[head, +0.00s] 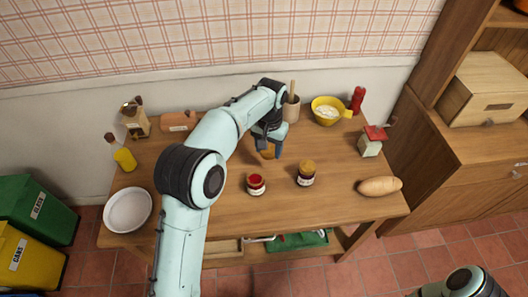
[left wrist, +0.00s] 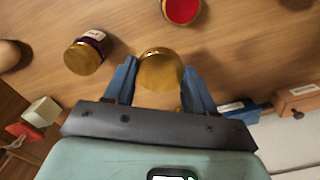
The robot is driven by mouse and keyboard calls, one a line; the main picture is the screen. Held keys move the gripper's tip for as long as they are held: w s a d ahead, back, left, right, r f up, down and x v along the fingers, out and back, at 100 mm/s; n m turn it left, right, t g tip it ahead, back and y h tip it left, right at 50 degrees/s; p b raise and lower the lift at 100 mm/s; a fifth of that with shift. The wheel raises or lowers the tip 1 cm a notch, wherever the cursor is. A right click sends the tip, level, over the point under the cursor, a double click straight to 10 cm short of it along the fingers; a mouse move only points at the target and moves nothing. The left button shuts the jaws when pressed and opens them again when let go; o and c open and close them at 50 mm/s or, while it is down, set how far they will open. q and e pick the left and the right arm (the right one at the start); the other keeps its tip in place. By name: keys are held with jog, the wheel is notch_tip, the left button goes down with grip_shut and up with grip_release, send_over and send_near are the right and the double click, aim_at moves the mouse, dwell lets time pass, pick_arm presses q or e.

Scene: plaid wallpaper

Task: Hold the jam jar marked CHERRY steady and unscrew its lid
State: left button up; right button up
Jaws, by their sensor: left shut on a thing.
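My left gripper (head: 268,141) is over the middle of the table, shut on a round gold lid (left wrist: 160,68) between its blue fingers. In the head view a gold-brown bit of the lid (head: 268,154) shows below the fingers; I cannot tell whether a jar is under it. In front stands an upright jar with a red top (head: 256,184) and pale label; the red top also shows in the left wrist view (left wrist: 182,9). To its right stands a dark jar with a gold lid (head: 306,173). The label words are too small to read. My right gripper is out of view.
A white plate (head: 128,210) lies at the table's left end. A yellow bowl (head: 331,110), a crock (head: 291,109) and a red bottle (head: 357,99) stand at the back. A brown loaf-like thing (head: 380,186) and a small red-roofed house (head: 371,146) are at the right.

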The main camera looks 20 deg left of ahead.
pick_arm(q)
jog(key=s+a+r+n+p, duration=0.1)
jog(key=a+r+n+p, duration=0.4)
jog(key=a+n, duration=0.6)
jog(key=b, duration=0.2)
send_over(235, 168)
notch_tip(235, 168, down, 14)
jog(key=shift+r, duration=0.25)
jog(key=shift+w+f, duration=0.15)
jog(key=shift+f, duration=2.5)
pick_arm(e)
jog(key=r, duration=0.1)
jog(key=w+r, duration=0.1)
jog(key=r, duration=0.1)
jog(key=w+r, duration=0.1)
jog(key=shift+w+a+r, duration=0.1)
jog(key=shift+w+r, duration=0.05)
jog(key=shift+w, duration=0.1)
pick_arm(q)
jog(key=o, duration=1.2)
jog(key=shift+f, duration=0.1)
jog(key=shift+c, duration=0.2)
